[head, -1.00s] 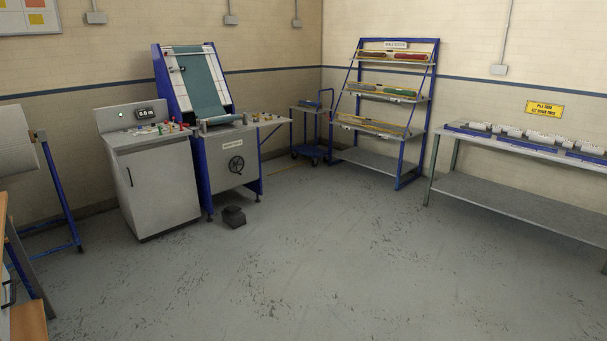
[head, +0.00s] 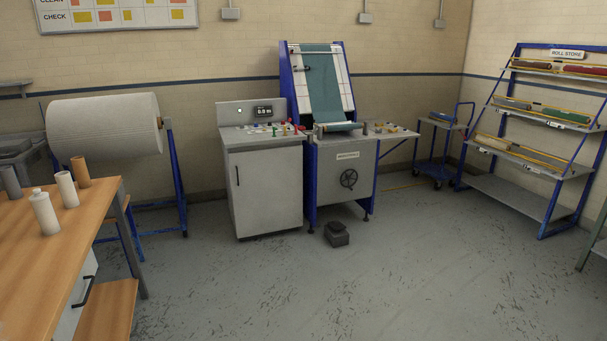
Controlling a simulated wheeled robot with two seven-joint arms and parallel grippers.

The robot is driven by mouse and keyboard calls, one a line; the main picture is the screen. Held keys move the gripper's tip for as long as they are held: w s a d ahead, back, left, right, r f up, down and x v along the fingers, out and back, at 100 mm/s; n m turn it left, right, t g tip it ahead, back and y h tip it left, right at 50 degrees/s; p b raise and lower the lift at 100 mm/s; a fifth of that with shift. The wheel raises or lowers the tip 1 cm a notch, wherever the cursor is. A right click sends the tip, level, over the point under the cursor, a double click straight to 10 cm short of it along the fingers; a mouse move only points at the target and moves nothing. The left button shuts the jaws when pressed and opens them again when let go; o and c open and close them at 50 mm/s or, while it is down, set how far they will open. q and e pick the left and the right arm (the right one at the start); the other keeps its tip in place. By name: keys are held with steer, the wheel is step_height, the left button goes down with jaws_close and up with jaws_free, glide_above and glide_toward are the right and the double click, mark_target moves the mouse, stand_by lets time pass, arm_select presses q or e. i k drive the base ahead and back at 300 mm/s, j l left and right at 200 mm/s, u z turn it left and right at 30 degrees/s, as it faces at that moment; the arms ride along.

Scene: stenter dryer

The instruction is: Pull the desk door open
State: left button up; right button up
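A grey control desk (head: 262,188) stands in the middle of the head view, against the back wall. Its front is a pale door with a dark vertical handle (head: 237,176) near the left edge. The door looks shut. A panel with a small display (head: 264,112) and coloured buttons sits on top. A wooden workbench (head: 120,222) at the front left also has a pale front (head: 76,303) with a dark handle (head: 85,291). Neither of my grippers shows in the head view.
A blue-framed machine with green cloth (head: 322,92) adjoins the desk's right side, with a dark foot pedal (head: 337,234) on the floor before it. A large white roll (head: 105,125) stands left. The roll rack (head: 530,195) is right. Floor (head: 300,290) in front is open.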

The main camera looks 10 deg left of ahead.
mark_target(267, 185)
steer(key=i+j+u, duration=0.2)
steer(key=i+u, duration=0.25)
steer(key=i, duration=0.45)
steer(key=i+u, duration=0.45)
steer(key=i, duration=0.45)
steer(key=i+j, duration=0.15)
steer(key=i, duration=0.35)
steer(key=i+j, duration=0.1)
steer(key=i, duration=0.4)
steer(key=i+j, duration=0.15)
steer(key=i, duration=0.4)
steer(key=i+j, duration=0.15)
steer(key=i, duration=0.35)
